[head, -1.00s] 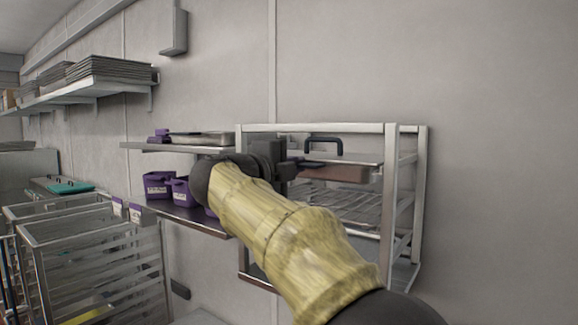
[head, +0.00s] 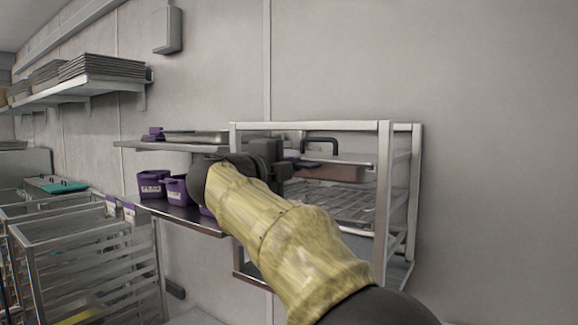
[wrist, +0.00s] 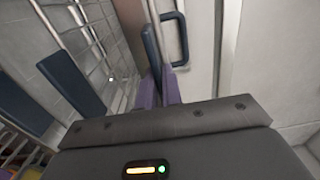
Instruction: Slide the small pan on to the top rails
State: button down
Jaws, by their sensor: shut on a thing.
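The small pan (head: 333,173), brownish on its side with a light top and a dark U-shaped handle (head: 319,143), is level in the upper part of the open metal rack (head: 386,190). Its light top and the handle also show in the wrist view (wrist: 200,50). My gripper (head: 287,163) is at the pan's left end, at the rack's open front, and is shut on it. In the wrist view the fingers (wrist: 161,88) are close together beside the light top. The exact grip and the pan's contact with the top rails are hidden by my arm and the rack frame.
A wall shelf (head: 135,146) with a flat tray stands left of the rack, above a lower shelf with purple tubs (head: 175,188). Wire shelves (head: 335,200) lie below the pan. Metal rack trolleys (head: 80,260) stand at the lower left.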

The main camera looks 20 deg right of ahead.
jog(key=shift+r, duration=0.2)
jog(key=c, duration=1.5)
grip_release()
jog(key=shift+s, duration=0.15)
jog(key=shift+o, duration=0.7)
jog(key=shift+f, duration=0.3)
jog(key=o, duration=0.3)
jog(key=shift+o, duration=0.2)
jog(key=shift+a+r, duration=0.1)
jog(key=b+v, duration=0.1)
jog(key=v, duration=0.5)
jog(key=shift+s+a, duration=0.2)
jog(key=shift+a, duration=0.15)
